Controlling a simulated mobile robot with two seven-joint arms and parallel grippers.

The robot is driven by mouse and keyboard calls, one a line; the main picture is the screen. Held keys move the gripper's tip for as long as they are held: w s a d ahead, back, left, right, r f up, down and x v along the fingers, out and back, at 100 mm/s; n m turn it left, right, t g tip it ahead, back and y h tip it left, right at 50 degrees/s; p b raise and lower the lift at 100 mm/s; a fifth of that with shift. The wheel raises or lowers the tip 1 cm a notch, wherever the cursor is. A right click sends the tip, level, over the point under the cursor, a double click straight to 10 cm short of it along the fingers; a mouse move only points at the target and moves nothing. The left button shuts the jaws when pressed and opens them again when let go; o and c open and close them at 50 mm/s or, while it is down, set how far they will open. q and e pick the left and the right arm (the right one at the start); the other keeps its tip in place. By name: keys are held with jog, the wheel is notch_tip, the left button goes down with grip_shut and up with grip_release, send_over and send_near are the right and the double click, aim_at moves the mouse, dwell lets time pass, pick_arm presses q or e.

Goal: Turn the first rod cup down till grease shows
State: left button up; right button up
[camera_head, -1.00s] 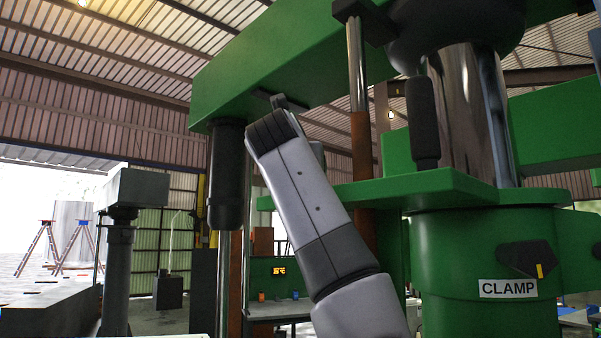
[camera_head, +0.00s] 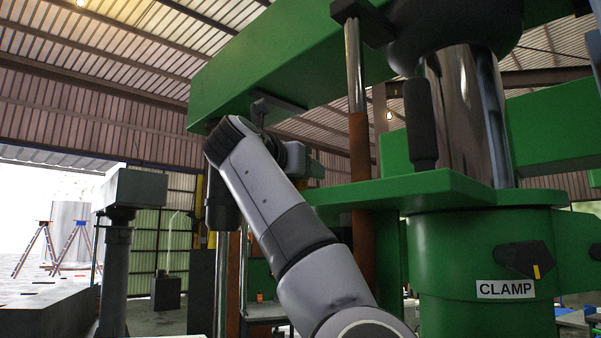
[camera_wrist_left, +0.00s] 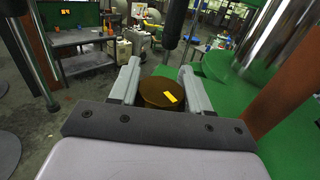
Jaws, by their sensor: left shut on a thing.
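The rod cup (camera_wrist_left: 152,96), a round brass-coloured cap with a yellow mark on top, sits between the fingers of my left gripper (camera_wrist_left: 160,70) in the left wrist view. The gripper is shut on it, one finger on each side. No grease shows around the cup; its lower side is hidden. In the head view my left arm reaches up under the green beam (camera_head: 290,65), its hand mostly hidden behind its own links, and the cup is not visible there. My right gripper is in neither view.
A steel rod with a rust-brown lower part (camera_head: 361,180) stands right of my arm. Right of it are a black hanging handle (camera_head: 421,125), a green plate (camera_head: 420,188) and a green housing with a CLAMP label (camera_head: 506,289). A dark cylinder (camera_head: 222,212) hangs behind my arm.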

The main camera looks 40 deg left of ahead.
pick_arm(q)
jog(key=m+h, duration=0.1)
jog(key=h, duration=0.1)
jog(key=m+h, duration=0.2)
jog(key=h, duration=0.1)
jog(key=shift+d+m+t+h, duration=0.2)
jog(key=shift+m+t+h, duration=0.1)
jog(key=shift+d+m+g+h, duration=0.15)
jog(key=shift+m+g+h, duration=0.1)
jog(key=shift+m+h, duration=0.85)
jog(key=shift+d+m+g+h, duration=0.2)
jog(key=shift+m+h, duration=0.4)
jog(key=shift+h, duration=0.9)
jog(key=o, duration=1)
jog(key=shift+c, duration=0.2)
jog(key=shift+s+a+f, duration=0.1)
jog(key=shift+s+a, duration=0.1)
jog(key=shift+s, duration=0.25)
jog(key=shift+b+v, duration=1.1)
jog(key=shift+v, duration=2)
